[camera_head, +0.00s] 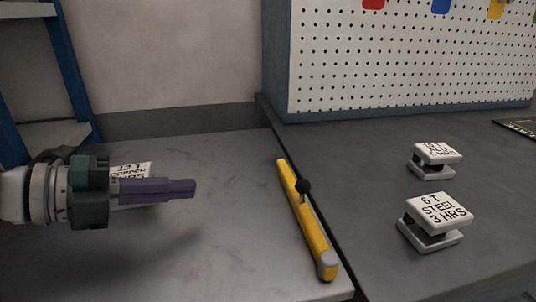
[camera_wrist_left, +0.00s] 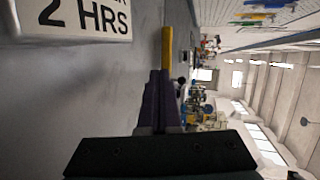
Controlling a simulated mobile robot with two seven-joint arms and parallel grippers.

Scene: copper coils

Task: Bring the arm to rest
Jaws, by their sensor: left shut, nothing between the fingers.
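My left gripper (camera_head: 194,188) comes in from the left in the head view, above the light grey table. Its purple fingers are closed together with nothing between them. In the left wrist view the fingers (camera_wrist_left: 160,88) also lie together. A white labelled block (camera_head: 131,171) stands behind the gripper and is partly hidden by it. Its label, ending in "2 HRS", fills the top left of the left wrist view (camera_wrist_left: 85,18). My right gripper is not in view.
A yellow bar (camera_head: 307,222) with a black knob lies along the right side of the light table. On the dark bench to the right stand two labelled blocks, one reading "6T STEEL 3 HRS" (camera_head: 437,211) and another (camera_head: 436,154) behind it. A pegboard (camera_head: 400,60) rises at the back.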

